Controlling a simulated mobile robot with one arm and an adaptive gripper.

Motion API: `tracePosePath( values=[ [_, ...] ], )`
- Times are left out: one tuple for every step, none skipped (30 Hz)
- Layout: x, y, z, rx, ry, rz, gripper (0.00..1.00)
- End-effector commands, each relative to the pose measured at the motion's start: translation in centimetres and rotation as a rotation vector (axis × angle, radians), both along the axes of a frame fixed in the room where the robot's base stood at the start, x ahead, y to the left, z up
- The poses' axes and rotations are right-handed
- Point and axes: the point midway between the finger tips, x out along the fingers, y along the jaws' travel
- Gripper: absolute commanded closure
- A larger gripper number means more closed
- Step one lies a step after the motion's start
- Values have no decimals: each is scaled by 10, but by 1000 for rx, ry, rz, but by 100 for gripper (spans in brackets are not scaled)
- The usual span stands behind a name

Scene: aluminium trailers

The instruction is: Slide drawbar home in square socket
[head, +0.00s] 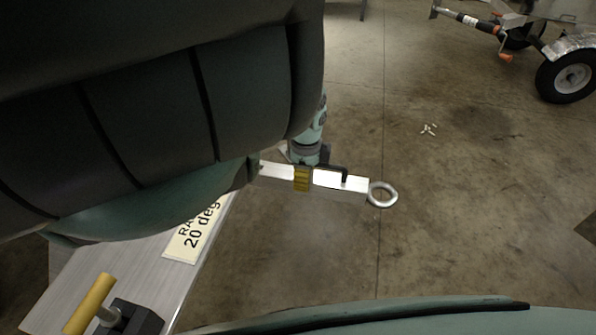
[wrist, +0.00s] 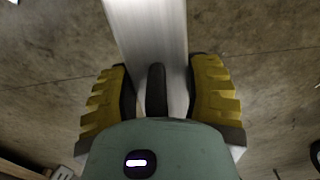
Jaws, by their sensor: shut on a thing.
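The drawbar (head: 342,182) is a bright square metal bar with a round ring at its right end (head: 382,194). It lies nearly level in the head view, dropping slightly to the right. My gripper (head: 302,179) is shut on it, its yellow pads against the bar's sides. In the wrist view the drawbar (wrist: 148,30) runs up between the two yellow fingers of my gripper (wrist: 162,92). A black bent piece shows along the bar just right of the gripper in the head view. The bar's left end and the square socket are hidden or not distinguishable behind my arm.
A metal panel (head: 110,262) with a "20 deg" label (head: 190,240) and a yellow-handled clamp (head: 92,302) is at lower left. A wheeled trailer (head: 572,78) stands at upper right. Small white bits (head: 429,129) lie on the floor. Floor right of the ring is clear.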

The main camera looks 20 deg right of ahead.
Motion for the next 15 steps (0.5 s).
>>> tracePosePath(
  values=[
    [5, 4, 2, -1, -3, 6, 91],
    [6, 7, 2, -1, -3, 6, 91],
    [8, 10, 2, -1, -3, 6, 91],
    [9, 12, 2, -1, -4, 7, 91],
    [11, 14, 2, -1, -3, 7, 91],
    [12, 17, 2, -1, -4, 6, 91],
    [14, 18, 2, -1, -4, 6, 91],
    [15, 20, 2, -1, -4, 7, 91],
    [17, 23, 2, -1, -4, 7, 91],
    [18, 24, 2, -1, -4, 6, 91],
    [19, 26, 2, -1, -4, 6, 91],
    [21, 28, 2, -1, -4, 7, 91],
    [22, 30, 2, -1, -4, 7, 91],
    [23, 31, 2, -1, -4, 7, 91],
    [24, 33, 2, -1, -4, 6, 91]
  ],
)
